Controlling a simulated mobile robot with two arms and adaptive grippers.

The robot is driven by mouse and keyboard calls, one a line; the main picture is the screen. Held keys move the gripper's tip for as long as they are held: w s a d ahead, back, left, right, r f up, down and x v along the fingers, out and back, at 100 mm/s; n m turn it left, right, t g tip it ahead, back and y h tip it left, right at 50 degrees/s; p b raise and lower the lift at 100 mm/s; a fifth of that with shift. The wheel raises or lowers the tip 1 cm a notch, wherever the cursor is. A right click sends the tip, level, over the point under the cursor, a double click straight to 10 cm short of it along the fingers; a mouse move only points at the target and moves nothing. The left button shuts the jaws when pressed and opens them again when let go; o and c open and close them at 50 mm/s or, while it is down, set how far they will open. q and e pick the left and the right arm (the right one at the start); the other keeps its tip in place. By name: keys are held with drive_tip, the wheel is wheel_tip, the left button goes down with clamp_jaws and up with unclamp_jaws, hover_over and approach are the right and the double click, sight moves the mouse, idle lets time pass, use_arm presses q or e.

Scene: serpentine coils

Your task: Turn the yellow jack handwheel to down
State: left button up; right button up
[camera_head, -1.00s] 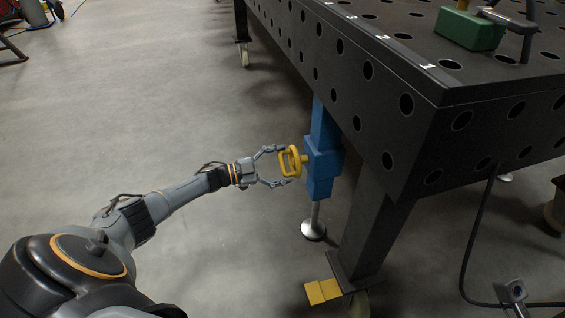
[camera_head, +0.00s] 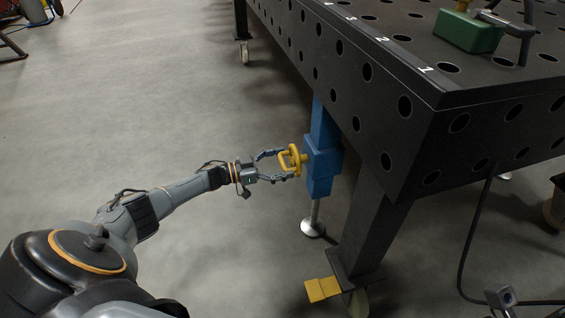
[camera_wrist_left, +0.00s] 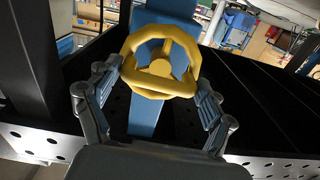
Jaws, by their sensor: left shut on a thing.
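The yellow handwheel (camera_head: 284,161) sits on the left side of the blue jack (camera_head: 322,168), which is fixed to the black table's side above a round metal foot (camera_head: 313,228). My right gripper is not seen.
The black perforated table (camera_head: 440,85) fills the upper right, with a green block (camera_head: 468,32) on top. Its leg (camera_head: 372,225) stands right of the jack, with a yellow pedal (camera_head: 322,289) at its foot. A dark cable hangs at right.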

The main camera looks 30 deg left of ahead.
use_arm(q)
drive_tip(key=shift+s+d+f, duration=0.15)
drive_tip(key=shift+d+f, duration=0.1)
drive_tip(key=o, duration=0.9)
drive_tip(key=shift+a+r, duration=0.1)
drive_tip(key=shift+s+a, duration=0.1)
drive_tip(key=shift+a, duration=0.05)
drive_tip(key=v, duration=1.1)
drive_tip(key=shift+s+a, duration=0.2)
drive_tip(key=shift+s, duration=0.05)
